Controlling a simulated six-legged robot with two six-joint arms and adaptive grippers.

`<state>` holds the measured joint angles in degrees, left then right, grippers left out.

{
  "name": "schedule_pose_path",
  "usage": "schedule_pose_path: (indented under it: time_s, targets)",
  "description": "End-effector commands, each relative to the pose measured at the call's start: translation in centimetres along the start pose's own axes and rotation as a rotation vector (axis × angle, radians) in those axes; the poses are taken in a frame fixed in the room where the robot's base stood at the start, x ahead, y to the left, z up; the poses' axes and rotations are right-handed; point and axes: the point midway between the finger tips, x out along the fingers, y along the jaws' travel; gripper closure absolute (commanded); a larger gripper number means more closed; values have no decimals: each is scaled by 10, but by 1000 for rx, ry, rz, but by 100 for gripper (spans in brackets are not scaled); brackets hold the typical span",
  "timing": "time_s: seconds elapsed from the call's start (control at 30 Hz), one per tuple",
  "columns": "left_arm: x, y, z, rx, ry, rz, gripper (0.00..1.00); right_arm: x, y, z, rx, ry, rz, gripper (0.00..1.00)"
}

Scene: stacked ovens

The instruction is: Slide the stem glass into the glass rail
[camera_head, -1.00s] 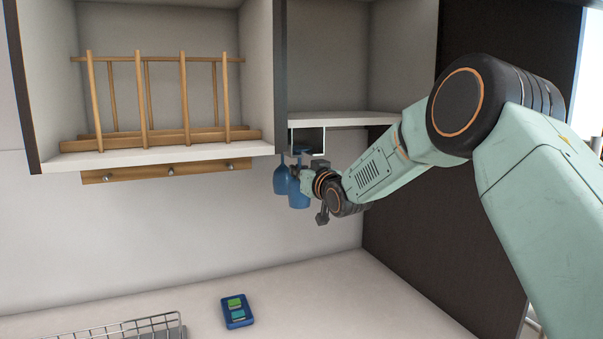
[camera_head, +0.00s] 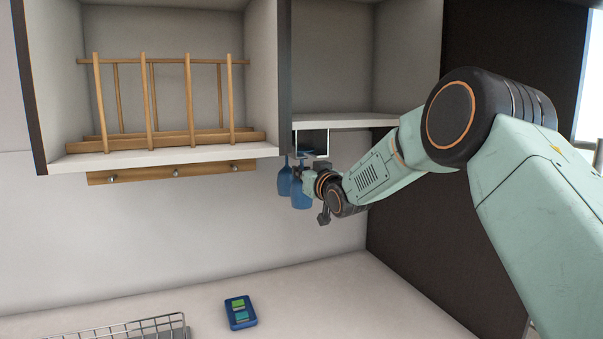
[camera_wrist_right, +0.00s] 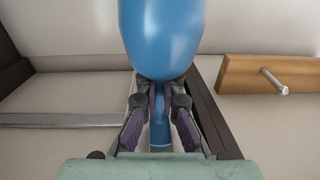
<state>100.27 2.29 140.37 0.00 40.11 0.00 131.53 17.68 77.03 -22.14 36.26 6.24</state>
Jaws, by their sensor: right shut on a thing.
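My right gripper (camera_head: 306,180) is shut on the stem of a blue stem glass (camera_head: 299,196), just below the glass rail. In the right wrist view its fingers (camera_wrist_right: 160,98) close on the stem, with the blue bowl (camera_wrist_right: 160,38) filling the top middle. The glass hangs bowl down in the head view. A second blue glass (camera_head: 284,182) hangs close to its left. The glass rail (camera_head: 312,141) is a white-edged, dark-inside fitting under the right cabinet shelf. The held glass's foot is hidden near the rail, so I cannot tell whether it is inside. My left gripper is out of view.
A wooden plate rack (camera_head: 150,138) stands in the left cabinet, above a wooden peg strip (camera_head: 172,174). A dark tall panel (camera_head: 400,215) stands right of the rail. A wire rack (camera_head: 150,328) and blue case (camera_head: 240,312) lie on the counter; free wall shows below the rail.

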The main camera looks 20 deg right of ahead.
Motion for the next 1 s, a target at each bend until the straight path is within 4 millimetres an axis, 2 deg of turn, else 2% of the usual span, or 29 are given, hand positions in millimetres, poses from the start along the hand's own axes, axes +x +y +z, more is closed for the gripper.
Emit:
schedule_pose_path:
  time_s: [0.3,0.33,0.63,1.0]
  targets:
    - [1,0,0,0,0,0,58,0,0,0,0,1,0,100]
    - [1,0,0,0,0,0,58,0,0,0,0,1,0,94]
    - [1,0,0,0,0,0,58,0,0,1,0,1,0,69]
    - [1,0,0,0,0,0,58,-3,0,1,1,-1,1,68]
